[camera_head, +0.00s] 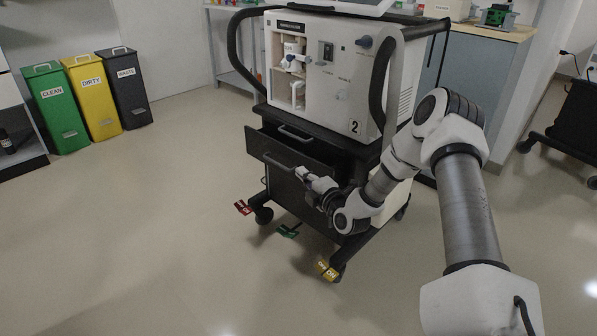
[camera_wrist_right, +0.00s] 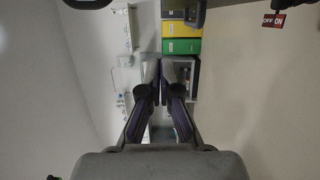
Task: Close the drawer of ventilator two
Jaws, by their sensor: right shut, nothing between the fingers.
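Ventilator two (camera_head: 340,80) is a pale unit marked "2" on a black wheeled cart in the head view. Its black drawer (camera_head: 258,147) stands pulled out of the cart toward the front left, with a grey handle (camera_head: 278,162) on its front. Another handle shows above and behind it. My right gripper (camera_head: 301,172) is shut and empty, close to the right part of the drawer front; I cannot tell whether it touches. In the right wrist view its fingers (camera_wrist_right: 161,88) are together, with no drawer clearly visible between them. My left gripper is not in view.
Red (camera_head: 243,207), green (camera_head: 288,231) and yellow (camera_head: 326,269) tags sit low around the cart's base. Green (camera_head: 55,115), yellow (camera_head: 92,100) and dark (camera_head: 126,92) bins stand at the left wall. A counter (camera_head: 480,70) stands behind right. The floor front left is clear.

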